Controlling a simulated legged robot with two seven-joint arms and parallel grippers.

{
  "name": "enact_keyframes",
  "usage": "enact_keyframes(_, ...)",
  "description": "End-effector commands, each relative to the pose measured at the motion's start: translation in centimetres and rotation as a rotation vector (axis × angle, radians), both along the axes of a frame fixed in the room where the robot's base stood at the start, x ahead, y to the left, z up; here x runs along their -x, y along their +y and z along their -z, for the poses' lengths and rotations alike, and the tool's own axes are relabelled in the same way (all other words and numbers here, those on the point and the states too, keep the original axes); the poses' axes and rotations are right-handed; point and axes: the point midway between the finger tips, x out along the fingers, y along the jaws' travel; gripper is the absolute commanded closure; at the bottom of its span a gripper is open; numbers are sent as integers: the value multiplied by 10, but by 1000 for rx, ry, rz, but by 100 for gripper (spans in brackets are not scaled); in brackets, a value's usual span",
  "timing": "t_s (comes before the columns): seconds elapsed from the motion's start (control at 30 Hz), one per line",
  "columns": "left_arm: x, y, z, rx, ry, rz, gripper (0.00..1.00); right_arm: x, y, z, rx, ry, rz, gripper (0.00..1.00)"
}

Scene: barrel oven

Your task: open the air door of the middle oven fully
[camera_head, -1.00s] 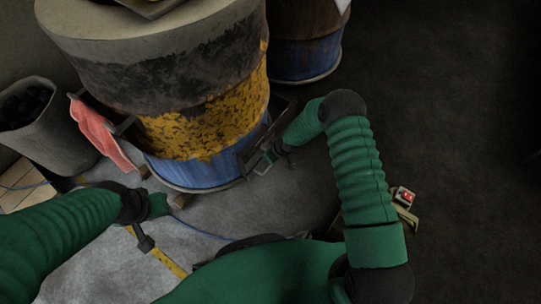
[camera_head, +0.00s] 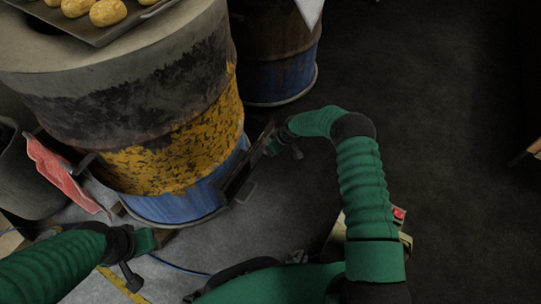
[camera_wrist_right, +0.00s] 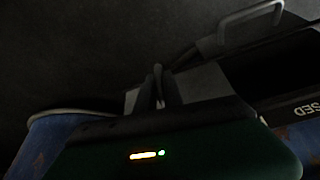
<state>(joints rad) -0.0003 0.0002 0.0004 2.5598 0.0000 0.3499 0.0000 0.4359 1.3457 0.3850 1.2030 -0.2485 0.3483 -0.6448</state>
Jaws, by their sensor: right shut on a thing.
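The middle oven (camera_head: 165,165) is a barrel with a grey top, a flaking yellow band and a blue base. Its air door (camera_head: 235,178) is a dark panel low on its right side, with a metal handle (camera_head: 246,193) at the near end. My right gripper (camera_head: 270,149) is at the panel's far end, fingers (camera_wrist_right: 158,88) shut on a part of the air door, partly hidden. My left gripper (camera_head: 163,237) is in front of the barrel; its fingers are unclear.
A tray (camera_head: 110,33) of potatoes sits on the barrel. A red cloth (camera_head: 58,175) hangs at its left, beside a grey bin (camera_head: 22,175). Another barrel (camera_head: 275,65) stands behind. The dark floor at right is mostly clear.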

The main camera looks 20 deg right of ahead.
Motion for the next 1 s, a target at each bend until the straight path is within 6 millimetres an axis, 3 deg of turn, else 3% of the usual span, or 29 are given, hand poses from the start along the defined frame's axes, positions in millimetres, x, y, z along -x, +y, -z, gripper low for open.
enact_keyframes(0.37, 0, 0, 1, 0, 0, -1, 64, -3, -7, 0, 4, -6, 8, 100)
enact_keyframes(0.4, 0, 0, 1, 0, 0, -1, 64, -3, -7, 0, 4, -7, 9, 87)
enact_keyframes(0.57, 0, 0, 1, 0, 0, -1, 64, -3, -7, 0, 4, -7, 7, 67)
enact_keyframes(0.83, 0, 0, -1, 0, 0, -1, 64, -2, -5, -3, 2, -4, 5, 67)
enact_keyframes(1.0, 0, 0, -22, 0, 0, -1, 64, 6, -9, -31, 2, -4, 5, 67)
